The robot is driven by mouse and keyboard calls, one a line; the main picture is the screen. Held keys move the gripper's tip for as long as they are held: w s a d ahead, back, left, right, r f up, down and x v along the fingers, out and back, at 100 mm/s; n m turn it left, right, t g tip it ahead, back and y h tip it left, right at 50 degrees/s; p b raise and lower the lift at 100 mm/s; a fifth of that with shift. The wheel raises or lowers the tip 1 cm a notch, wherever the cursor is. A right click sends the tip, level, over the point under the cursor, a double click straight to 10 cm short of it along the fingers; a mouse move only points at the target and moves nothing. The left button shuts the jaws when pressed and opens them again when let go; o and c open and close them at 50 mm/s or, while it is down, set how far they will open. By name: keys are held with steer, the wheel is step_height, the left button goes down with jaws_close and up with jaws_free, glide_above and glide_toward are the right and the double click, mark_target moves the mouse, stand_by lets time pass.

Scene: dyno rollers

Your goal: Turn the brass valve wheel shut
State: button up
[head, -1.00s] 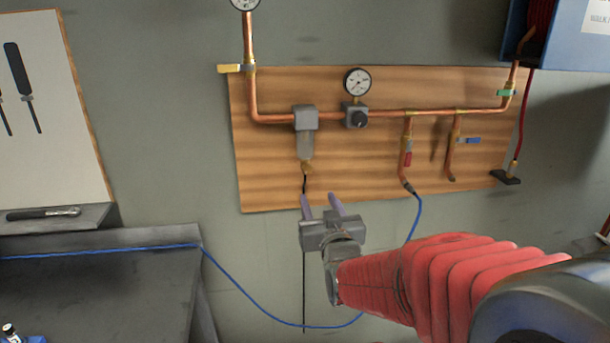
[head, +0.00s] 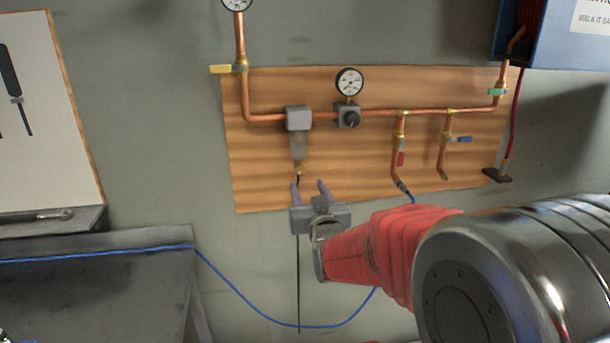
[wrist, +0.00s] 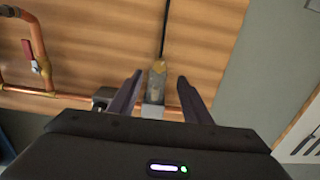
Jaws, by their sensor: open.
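A small brass piece (head: 298,169), seemingly the valve wheel, hangs at the bottom of the grey filter bowl (head: 298,145) on the wooden board. It is small, so its wheel shape is not clear. My gripper (head: 310,186) is open and empty, its two fingers pointing up just below the brass piece. In the wrist view, which shows the board upside down, the brass piece (wrist: 157,66) appears between the lines of my open fingers (wrist: 160,75). I cannot tell how far in front of the board the fingertips are.
Copper piping (head: 380,113) runs across the board with a regulator and gauge (head: 349,81). Red (head: 401,158), blue (head: 464,139), green (head: 497,91) and yellow (head: 221,69) valve handles are nearby. A thin black line (head: 298,270) hangs below the filter. A blue hose (head: 240,297) loops beneath.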

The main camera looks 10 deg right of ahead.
mark_target(302, 171)
steer(key=shift+w, duration=4.4)
steer(key=c, duration=1.1)
steer(key=shift+o, duration=0.2)
steer(key=shift+d, duration=0.2)
steer(key=shift+a, duration=0.1)
